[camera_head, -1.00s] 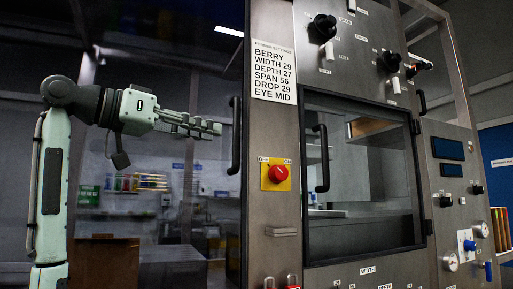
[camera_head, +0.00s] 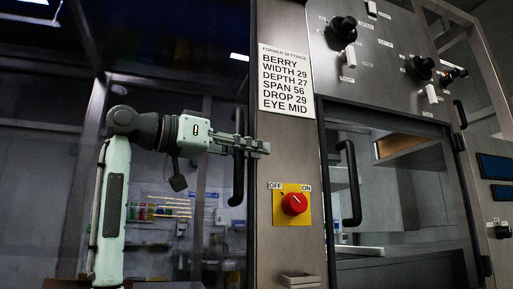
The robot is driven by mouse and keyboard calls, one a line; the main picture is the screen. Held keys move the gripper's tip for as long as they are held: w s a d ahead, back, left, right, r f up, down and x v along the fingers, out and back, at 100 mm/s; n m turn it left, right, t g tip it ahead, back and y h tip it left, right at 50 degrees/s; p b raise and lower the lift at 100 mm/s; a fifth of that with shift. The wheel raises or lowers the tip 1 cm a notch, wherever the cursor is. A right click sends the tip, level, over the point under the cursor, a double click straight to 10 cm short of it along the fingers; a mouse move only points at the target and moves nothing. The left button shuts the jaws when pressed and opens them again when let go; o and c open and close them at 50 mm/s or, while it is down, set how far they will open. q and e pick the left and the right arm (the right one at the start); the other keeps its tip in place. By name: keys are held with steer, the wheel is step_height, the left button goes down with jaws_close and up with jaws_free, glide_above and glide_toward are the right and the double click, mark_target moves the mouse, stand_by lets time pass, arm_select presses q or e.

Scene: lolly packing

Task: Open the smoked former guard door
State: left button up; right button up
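A dark, see-through panel (camera_head: 205,75) fills the left side, with a black vertical bar handle (camera_head: 238,180) near its right edge. Right of the steel post, a black-framed window door (camera_head: 400,200) has its own black handle (camera_head: 350,183) on the left side and looks closed. The frames do not settle which one is the former guard door. My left gripper (camera_head: 258,147) points right; its fingers overlap the upper left handle in the picture. Whether they touch it, or how far apart they are, I cannot tell. My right gripper is not in view.
The steel post (camera_head: 285,240) carries a settings label (camera_head: 286,80) and a red OFF/ON knob (camera_head: 294,204) on a yellow plate, close right of my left fingers. Several black knobs (camera_head: 343,28) sit on the upper panel. Shelves show behind the dark panel.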

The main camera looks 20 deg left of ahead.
arm_select(q)
steer(key=shift+w+d, duration=0.35)
steer(key=shift+w, duration=0.1)
steer(key=shift+c, duration=0.2)
jaws_close()
steer(key=shift+s, duration=0.1)
